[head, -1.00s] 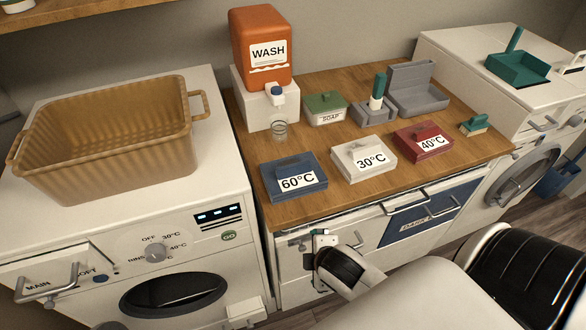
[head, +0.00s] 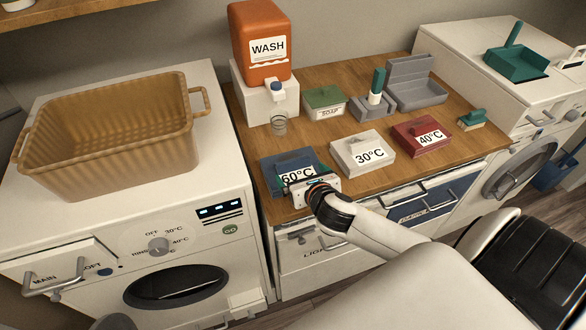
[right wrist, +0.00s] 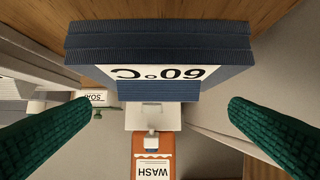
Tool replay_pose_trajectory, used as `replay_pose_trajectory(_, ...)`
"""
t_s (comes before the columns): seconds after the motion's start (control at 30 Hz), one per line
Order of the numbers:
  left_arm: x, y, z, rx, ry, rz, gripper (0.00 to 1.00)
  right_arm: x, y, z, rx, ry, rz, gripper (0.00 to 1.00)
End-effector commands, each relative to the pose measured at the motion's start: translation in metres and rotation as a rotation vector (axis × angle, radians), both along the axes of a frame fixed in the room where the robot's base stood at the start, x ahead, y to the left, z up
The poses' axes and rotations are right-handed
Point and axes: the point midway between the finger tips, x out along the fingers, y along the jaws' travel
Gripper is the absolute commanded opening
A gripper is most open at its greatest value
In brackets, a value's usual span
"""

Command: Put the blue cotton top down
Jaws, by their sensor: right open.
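No loose cloth top can be made out. A blue box labelled 60°C (head: 285,163) sits at the front left of the wooden counter; it also shows upside down in the right wrist view (right wrist: 160,48). A blue raised part (right wrist: 158,90), probably its handle, shows beyond the label. My right gripper (head: 312,182) is at the box's front right, partly covering it. Its green fingers (right wrist: 160,115) are spread and empty, with the handle in the gap between them. Contact cannot be told. My left gripper is out of view.
White 30°C (head: 362,154) and red 40°C (head: 421,136) boxes stand to the right. A tan basket (head: 105,145) stands on the left washer. Drawers lie below the counter.

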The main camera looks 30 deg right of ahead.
Motion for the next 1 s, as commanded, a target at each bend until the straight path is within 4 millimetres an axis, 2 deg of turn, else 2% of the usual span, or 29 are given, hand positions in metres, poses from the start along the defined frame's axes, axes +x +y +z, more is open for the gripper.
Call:
replay_pose_trajectory(0.27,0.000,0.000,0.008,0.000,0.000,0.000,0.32,0.021,-0.006,-0.007,0.003,-0.001,-0.004,1.00)
replay_pose_trajectory(0.5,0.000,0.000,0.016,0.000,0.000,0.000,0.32,0.052,-0.014,-0.020,0.004,0.000,-0.003,1.00)
replay_pose_trajectory(0.83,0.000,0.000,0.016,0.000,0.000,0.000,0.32,0.058,-0.015,-0.024,0.003,0.000,0.000,1.00)
replay_pose_trajectory(1.0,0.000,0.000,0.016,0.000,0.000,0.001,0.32,0.057,-0.015,-0.024,0.003,0.000,0.000,0.72)
